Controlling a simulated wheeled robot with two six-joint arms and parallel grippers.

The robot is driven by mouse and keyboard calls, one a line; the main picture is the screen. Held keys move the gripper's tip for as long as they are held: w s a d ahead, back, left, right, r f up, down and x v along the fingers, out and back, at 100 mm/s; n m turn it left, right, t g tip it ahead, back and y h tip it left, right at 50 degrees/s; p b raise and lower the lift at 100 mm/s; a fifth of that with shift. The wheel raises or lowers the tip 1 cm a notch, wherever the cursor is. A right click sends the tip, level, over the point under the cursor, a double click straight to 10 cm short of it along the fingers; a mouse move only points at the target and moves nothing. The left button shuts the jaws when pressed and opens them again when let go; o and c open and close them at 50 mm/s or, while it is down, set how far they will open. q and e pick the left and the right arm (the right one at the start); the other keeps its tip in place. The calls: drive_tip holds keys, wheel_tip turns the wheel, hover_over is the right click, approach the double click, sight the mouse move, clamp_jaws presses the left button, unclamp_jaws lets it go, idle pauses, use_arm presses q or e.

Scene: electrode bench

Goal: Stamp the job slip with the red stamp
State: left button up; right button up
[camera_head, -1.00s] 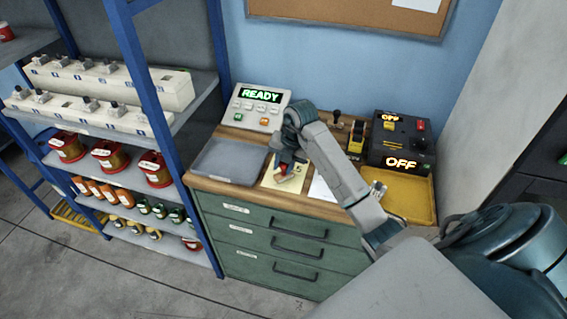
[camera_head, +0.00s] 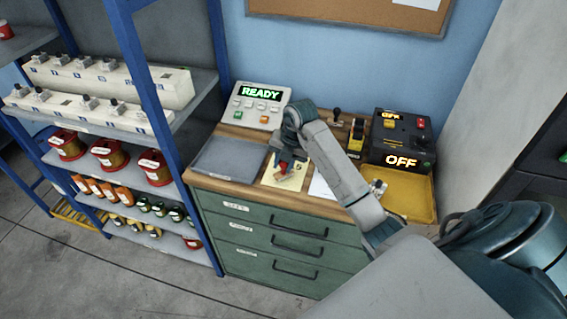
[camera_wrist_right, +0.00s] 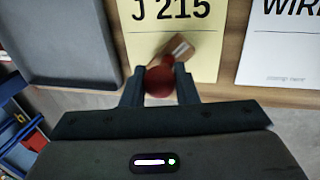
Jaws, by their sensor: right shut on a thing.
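The red stamp (camera_wrist_right: 160,80) is held between the two fingers of my right gripper (camera_wrist_right: 160,86) in the right wrist view. Its wooden block (camera_wrist_right: 180,48) shows just past the red knob, tilted, over the lower part of a pale yellow slip (camera_wrist_right: 205,60) that reads "J 215". I cannot tell whether the stamp touches the paper. In the head view my right gripper (camera_head: 284,166) is above the yellow slip (camera_head: 270,179) on the bench top, with the red of the stamp (camera_head: 284,168) below it. My left gripper is not in view.
A white sheet (camera_wrist_right: 280,50) lies right of the yellow slip. A grey tray (camera_head: 230,160) is on the left and a yellow tray (camera_head: 407,195) on the right. A panel reading READY (camera_head: 258,105) and a black box reading OFF (camera_head: 400,142) stand behind. Another black-handled stamp (camera_head: 336,116) stands at the back.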

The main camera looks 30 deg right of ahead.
drive_tip(key=shift+s+f, duration=0.1)
drive_tip(key=shift+f, duration=0.3)
idle(1.0)
drive_tip(key=shift+r, duration=0.1)
drive_tip(key=shift+w+a+p+v, duration=0.2)
drive_tip(key=shift+p+v, duration=0.6)
drive_tip(key=shift+v, duration=0.3)
drive_tip(key=shift+w+a+p+v, duration=0.1)
drive_tip(key=shift+w+p+v, duration=0.1)
drive_tip(key=shift+p+v, duration=0.75)
drive_tip(key=shift+w+a+p+v, duration=0.2)
drive_tip(key=shift+p+v, duration=0.4)
drive_tip(key=shift+v, duration=0.7)
drive_tip(key=shift+r, duration=0.2)
